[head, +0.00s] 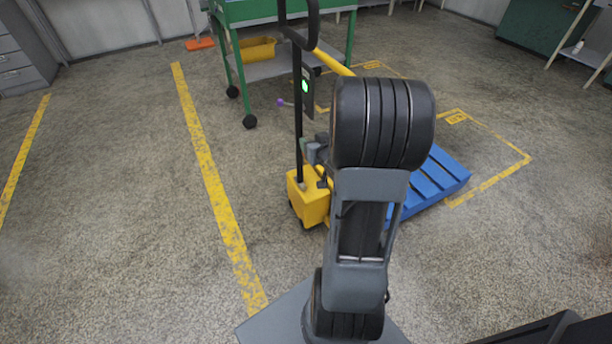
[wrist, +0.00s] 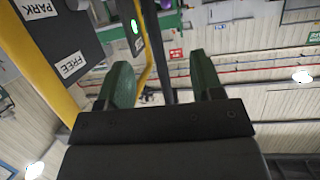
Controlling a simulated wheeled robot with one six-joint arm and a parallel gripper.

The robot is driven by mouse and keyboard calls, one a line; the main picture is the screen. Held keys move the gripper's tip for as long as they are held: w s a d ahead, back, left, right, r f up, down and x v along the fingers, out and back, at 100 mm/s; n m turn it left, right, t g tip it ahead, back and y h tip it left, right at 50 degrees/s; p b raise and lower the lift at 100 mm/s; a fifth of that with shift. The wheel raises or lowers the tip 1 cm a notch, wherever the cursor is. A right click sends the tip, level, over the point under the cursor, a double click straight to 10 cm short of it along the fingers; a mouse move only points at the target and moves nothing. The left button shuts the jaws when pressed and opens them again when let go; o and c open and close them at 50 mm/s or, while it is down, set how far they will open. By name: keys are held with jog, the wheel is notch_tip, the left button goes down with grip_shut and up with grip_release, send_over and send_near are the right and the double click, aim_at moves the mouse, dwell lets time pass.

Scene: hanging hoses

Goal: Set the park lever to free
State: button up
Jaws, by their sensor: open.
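The park lever shows in the head view as a short rod with a purple knob (head: 280,102), sticking out left of the upright post of a yellow pallet truck (head: 309,200). In the wrist view a dark plate (wrist: 85,45) carries a PARK label (wrist: 35,9) and a FREE label (wrist: 72,65) at the upper left. I cannot make out the purple knob there. My gripper (wrist: 158,76) is open, its two green fingers apart with nothing held between them. The plate lies left of the fingers.
A dark panel with a green light (head: 305,87) sits on the truck's post below a black loop handle (head: 298,30). A blue pallet (head: 440,177) lies at right. A green cart (head: 240,75) stands behind. The floor at left is clear.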

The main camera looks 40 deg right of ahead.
jog(key=s+d+f+m+t+y+b, duration=0.1)
jog(key=s+f+t+b, duration=0.1)
jog(key=f+b, duration=0.35)
jog(key=s+d+f+t+b, duration=0.1)
jog(key=d+f+t+b, duration=0.15)
jog(key=f, duration=0.65)
jog(key=shift+m, duration=0.3)
jog(key=w+b, duration=0.1)
jog(key=w, duration=0.3)
jog(key=w+b, duration=0.1)
jog(key=w, duration=0.3)
jog(key=w+b, duration=0.1)
jog(key=w, duration=0.4)
jog(key=shift+d+f+b, duration=0.1)
jog(key=shift+d+b, duration=0.25)
jog(key=shift+y, duration=0.3)
grip_shut()
jog(key=shift+a, duration=0.1)
